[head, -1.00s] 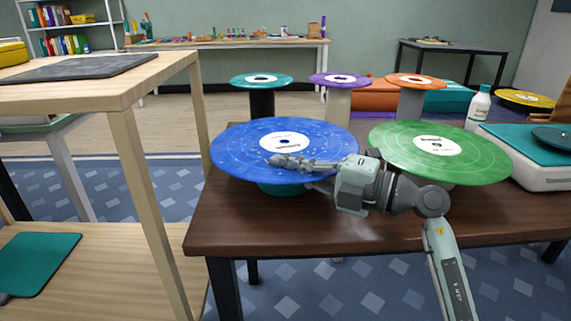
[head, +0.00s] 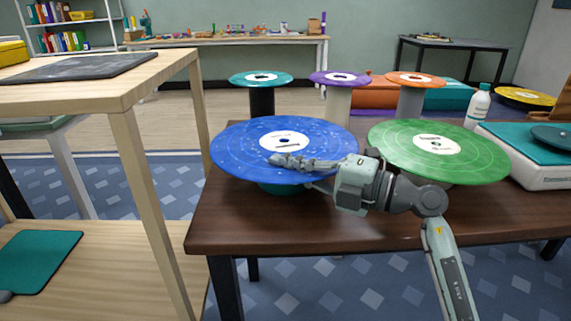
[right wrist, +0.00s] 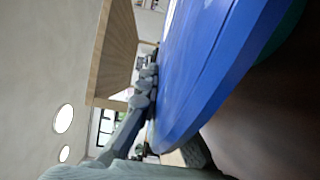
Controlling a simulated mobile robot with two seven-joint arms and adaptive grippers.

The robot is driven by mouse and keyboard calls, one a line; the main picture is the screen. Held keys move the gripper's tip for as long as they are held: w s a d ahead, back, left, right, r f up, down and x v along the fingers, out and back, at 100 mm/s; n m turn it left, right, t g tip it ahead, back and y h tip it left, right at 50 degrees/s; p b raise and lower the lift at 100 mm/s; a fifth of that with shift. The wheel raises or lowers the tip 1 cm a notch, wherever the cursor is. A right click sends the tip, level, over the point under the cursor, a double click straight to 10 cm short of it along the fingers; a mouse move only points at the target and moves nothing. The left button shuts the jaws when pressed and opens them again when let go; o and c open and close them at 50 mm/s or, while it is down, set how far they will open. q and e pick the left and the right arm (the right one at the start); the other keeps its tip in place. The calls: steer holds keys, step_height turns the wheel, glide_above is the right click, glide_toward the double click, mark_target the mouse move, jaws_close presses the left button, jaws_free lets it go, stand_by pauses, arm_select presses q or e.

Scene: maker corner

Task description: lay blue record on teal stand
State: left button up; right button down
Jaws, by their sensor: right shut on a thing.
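The blue record (head: 245,150) is a large disc with a white label, lying about level over a teal stand (head: 283,188). Only a little of the stand shows below the record's front edge, so I cannot tell whether the two touch. My right gripper (head: 300,168) is shut on the record's right front edge, one finger lying over the top. In the right wrist view the blue record (right wrist: 215,60) runs between the fingers (right wrist: 165,125), and a bit of teal (right wrist: 283,45) shows beneath it. My left gripper is not in view.
A green record (head: 440,165) lies close on the right. Small teal (head: 261,79), purple (head: 340,78) and orange (head: 416,79) discs top posts behind. A white bottle (head: 478,107) and a turntable (head: 530,170) stand at the right. The dark table's (head: 330,232) front strip is clear.

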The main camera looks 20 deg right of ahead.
mark_target(313, 175)
steer(key=shift+f+b, duration=0.3)
steer(key=shift+f, duration=0.25)
steer(key=c, duration=2)
jaws_free()
steer(key=shift+v, duration=5.55)
steer(key=shift+s, duration=0.1)
